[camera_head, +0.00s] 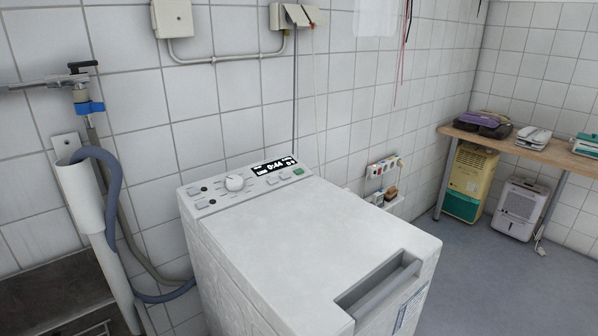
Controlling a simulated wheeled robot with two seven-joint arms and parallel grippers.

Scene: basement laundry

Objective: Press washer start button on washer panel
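The white top-loading washer (300,240) stands in the middle of the view against the tiled wall. Its panel (222,191) runs along the back edge of the top. A green button (298,171) sits at the panel's right end. Its label is too small to read, so I cannot tell for sure that it is the start button. Neither of my grippers shows in the view.
A grey drain hose (112,200) and a white pipe (90,205) stand left of the washer. A wooden table (545,150) with devices stands far right. The grey floor (480,285) right of the washer is clear.

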